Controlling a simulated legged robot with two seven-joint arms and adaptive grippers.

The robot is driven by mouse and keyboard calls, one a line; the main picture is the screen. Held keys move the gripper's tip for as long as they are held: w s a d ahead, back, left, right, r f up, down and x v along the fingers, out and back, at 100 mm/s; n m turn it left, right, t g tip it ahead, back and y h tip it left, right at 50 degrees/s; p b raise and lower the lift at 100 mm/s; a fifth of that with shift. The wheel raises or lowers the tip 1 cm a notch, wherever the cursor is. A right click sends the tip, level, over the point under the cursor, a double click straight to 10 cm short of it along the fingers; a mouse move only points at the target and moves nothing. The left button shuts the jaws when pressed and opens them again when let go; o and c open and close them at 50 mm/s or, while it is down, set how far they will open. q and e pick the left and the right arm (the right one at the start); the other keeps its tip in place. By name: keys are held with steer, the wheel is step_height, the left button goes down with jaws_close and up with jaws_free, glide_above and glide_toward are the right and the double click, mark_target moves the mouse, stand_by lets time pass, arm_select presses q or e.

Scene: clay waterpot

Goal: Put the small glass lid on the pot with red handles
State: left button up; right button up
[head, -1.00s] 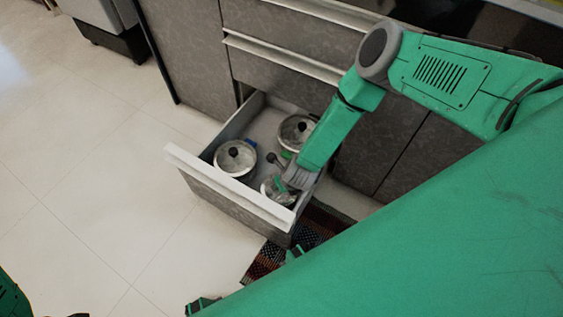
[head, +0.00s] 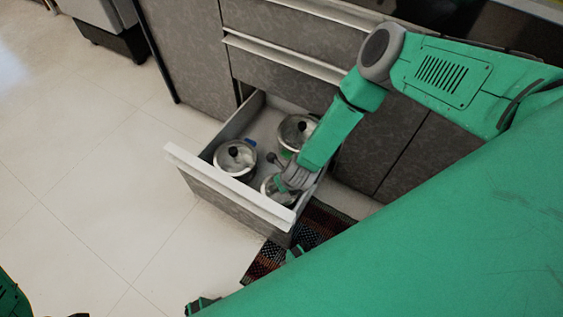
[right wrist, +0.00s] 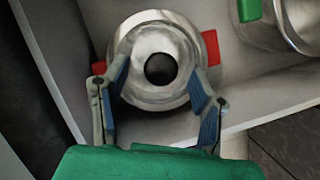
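The pot with red handles stands in the open drawer, at its front right in the head view (head: 268,187). In the right wrist view its red handles (right wrist: 211,46) show on either side of its steel rim. A round shiny lid (right wrist: 160,42) with a black knob lies over the pot's mouth and looks about level. My right gripper (right wrist: 160,74) is over the pot, fingers spread on either side of the knob near the lid's edge. I cannot tell whether the fingertips touch it. In the head view my right gripper (head: 283,183) partly hides the lid.
A lidded pot with blue handles (head: 235,170) stands at the drawer's left. A pot with green handles (head: 297,132) stands at the back; its green handle (right wrist: 248,10) also shows in the right wrist view. The drawer's front wall (head: 225,185) and sides enclose them closely. Open floor lies left.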

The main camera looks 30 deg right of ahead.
steer(key=shift+r, duration=0.1)
steer(key=shift+s+r, duration=0.15)
steer(key=shift+r, duration=0.15)
steer(key=v, duration=0.6)
steer(key=shift+r, duration=0.35)
steer(key=shift+s, duration=0.15)
